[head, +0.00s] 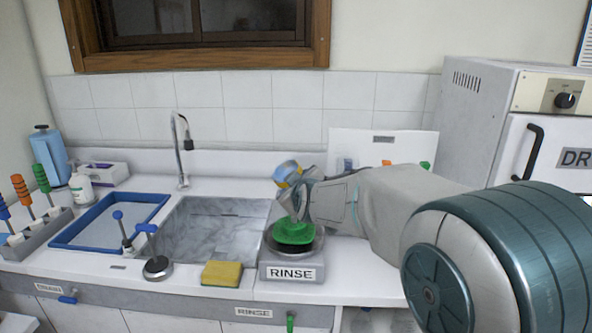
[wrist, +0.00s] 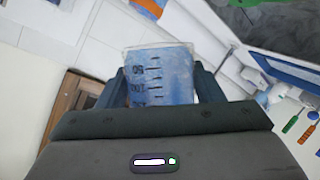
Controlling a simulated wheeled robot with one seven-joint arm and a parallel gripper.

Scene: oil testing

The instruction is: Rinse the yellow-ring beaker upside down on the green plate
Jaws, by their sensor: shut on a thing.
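The yellow-ring beaker (head: 287,171) is clear with a bluish tint and sits tilted above the rinse station. My gripper (head: 299,196) is shut on it. In the wrist view the beaker (wrist: 160,78), with dark graduation marks, is between the two fingers of my gripper (wrist: 160,85). The green plate (head: 294,232) lies on the round top of the rinse station (head: 290,272), just below my gripper and the beaker. The beaker is apart from the plate. Part of the beaker is hidden by my fingers.
A stone sink (head: 215,232) with a tall faucet (head: 181,150) is left of the station. A yellow sponge (head: 222,273) lies at the counter edge. A blue-rimmed tray (head: 108,220) is further left, and a dryer cabinet (head: 490,120) stands at the right.

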